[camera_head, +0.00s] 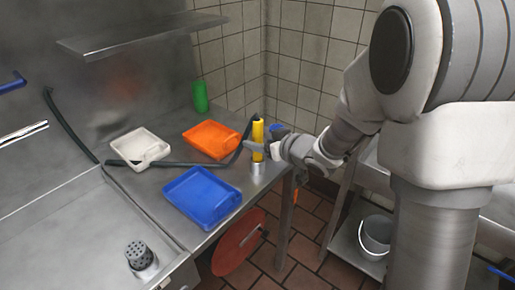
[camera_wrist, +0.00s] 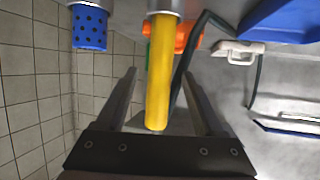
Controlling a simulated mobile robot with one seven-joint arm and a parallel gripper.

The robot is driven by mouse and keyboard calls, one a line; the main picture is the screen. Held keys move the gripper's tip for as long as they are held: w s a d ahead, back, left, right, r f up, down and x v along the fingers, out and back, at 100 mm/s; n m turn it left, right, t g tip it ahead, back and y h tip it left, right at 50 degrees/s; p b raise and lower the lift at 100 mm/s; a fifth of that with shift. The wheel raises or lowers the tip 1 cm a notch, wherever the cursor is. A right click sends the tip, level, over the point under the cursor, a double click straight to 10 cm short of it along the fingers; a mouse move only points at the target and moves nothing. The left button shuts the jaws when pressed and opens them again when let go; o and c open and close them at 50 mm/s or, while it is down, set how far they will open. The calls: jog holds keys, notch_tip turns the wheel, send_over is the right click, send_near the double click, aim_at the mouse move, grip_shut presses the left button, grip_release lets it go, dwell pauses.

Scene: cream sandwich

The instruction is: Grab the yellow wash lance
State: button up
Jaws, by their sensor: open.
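The yellow wash lance (camera_head: 258,135) stands upright in a silver holder (camera_head: 258,167) at the right corner of the steel counter. In the wrist view the lance (camera_wrist: 159,75) runs down between my two fingers, with a gap on each side. My gripper (camera_head: 262,148) is beside the lance in the head view, reaching in from the right; its fingertips (camera_wrist: 159,73) are apart in the wrist view. A black hose (camera_head: 240,145) rises to the top of the lance.
On the counter are a blue tray (camera_head: 203,220), an orange tray (camera_head: 186,137), a white tray (camera_head: 120,152) and a green bottle (camera_head: 200,96). A bucket (camera_head: 376,234) stands on a low shelf.

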jog(key=shift+x, duration=0.85)
grip_shut()
